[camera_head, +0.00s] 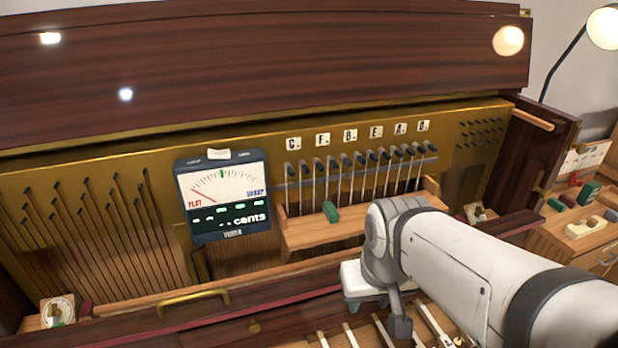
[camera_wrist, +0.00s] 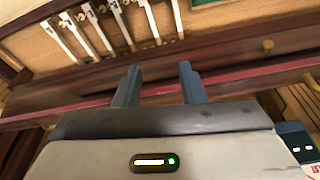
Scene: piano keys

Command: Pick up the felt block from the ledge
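A small green felt block (camera_head: 330,211) sits on the wooden ledge (camera_head: 320,235) below the row of tuning pins and strings, near the ledge's front middle. My gripper (camera_wrist: 158,72) is open in the wrist view, its two grey-blue fingers apart with nothing between them. In the head view, my gripper is low at the front, over the keys and to the right of and below the block, apart from it. My arm comes in from the right and hides part of the ledge's right side. The felt block does not show in the wrist view.
A tuning meter (camera_head: 222,195) stands left of the ledge. A brass handle (camera_head: 193,299) is on the front rail. Piano keys (camera_wrist: 107,26) lie beyond my fingers.

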